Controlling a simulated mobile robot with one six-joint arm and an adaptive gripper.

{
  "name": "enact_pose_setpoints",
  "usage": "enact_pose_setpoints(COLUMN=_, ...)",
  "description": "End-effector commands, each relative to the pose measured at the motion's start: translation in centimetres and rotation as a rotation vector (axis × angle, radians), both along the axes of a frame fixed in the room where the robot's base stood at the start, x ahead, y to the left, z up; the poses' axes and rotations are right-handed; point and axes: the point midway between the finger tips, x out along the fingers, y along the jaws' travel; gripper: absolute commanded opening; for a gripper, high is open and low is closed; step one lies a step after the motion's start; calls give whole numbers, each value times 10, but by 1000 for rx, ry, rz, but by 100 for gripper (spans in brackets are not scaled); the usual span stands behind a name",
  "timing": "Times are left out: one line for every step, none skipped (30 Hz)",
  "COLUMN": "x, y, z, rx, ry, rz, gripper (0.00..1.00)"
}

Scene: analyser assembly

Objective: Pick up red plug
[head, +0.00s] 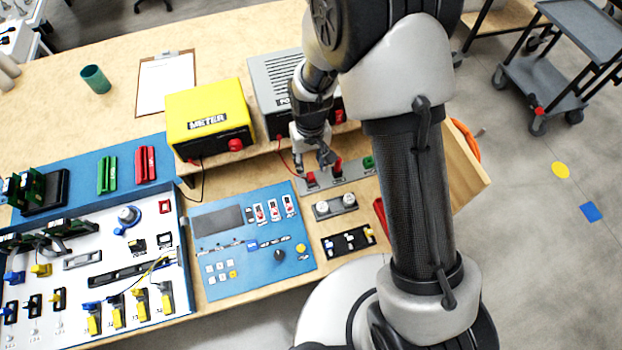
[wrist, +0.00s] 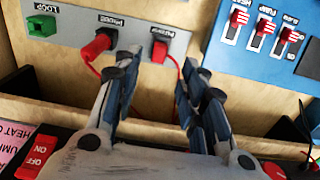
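Two red pieces sit in a grey socket strip (wrist: 70,28). My gripper (wrist: 160,64) is open and empty. The MAINS piece shows between its fingertips, just beyond them; the PROBE plug is beside the left finger. Contact cannot be told. In the head view, my gripper (head: 322,160) is over the strip.
A green LOOP socket (wrist: 42,25) ends the strip. Red cables run close to the fingers. The yellow meter (head: 211,118) and a grey box (head: 272,85) stand behind on a shelf. A blue control panel (head: 250,265) lies to the left, and a black switch plate (head: 347,242) in front.

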Motion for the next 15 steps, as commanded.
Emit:
enact_pose_setpoints(x=0, y=0, z=-9, rx=0, ry=0, rz=0, gripper=38)
enact_pose_setpoints(x=0, y=0, z=-12, rx=0, ry=-1, rz=0, gripper=38)
enact_pose_setpoints(x=0, y=0, z=-15, rx=0, ry=0, rz=0, gripper=38)
enact_pose_setpoints(x=0, y=0, z=-16, rx=0, ry=0, rz=0, gripper=38)
enact_pose_setpoints(x=0, y=0, z=-17, rx=0, ry=0, rz=0, gripper=38)
enact_pose_setpoints(x=0, y=0, z=-18, rx=0, ry=-1, rz=0, gripper=38)
enact_pose_setpoints(x=0, y=0, z=-19, rx=0, ry=-1, rz=0, gripper=38)
enact_pose_setpoints(x=0, y=0, z=-21, rx=0, ry=-1, rz=0, gripper=38)
enact_pose_setpoints(x=0, y=0, z=-23, rx=0, ry=-1, rz=0, gripper=38)
enact_pose_setpoints(x=0, y=0, z=-26, rx=0, ry=-1, rz=0, gripper=38)
enact_pose_setpoints(x=0, y=0, z=-30, rx=0, ry=-1, rz=0, gripper=38)
enact_pose_setpoints(x=-1, y=-1, z=-36, rx=0, ry=-1, rz=0, gripper=38)
enact_pose_setpoints(x=-1, y=-1, z=-41, rx=0, ry=0, rz=0, gripper=38)
enact_pose_setpoints(x=-1, y=-1, z=-46, rx=0, ry=1, rz=0, gripper=38)
enact_pose_setpoints(x=-2, y=-2, z=-53, rx=-1, ry=2, rz=0, gripper=38)
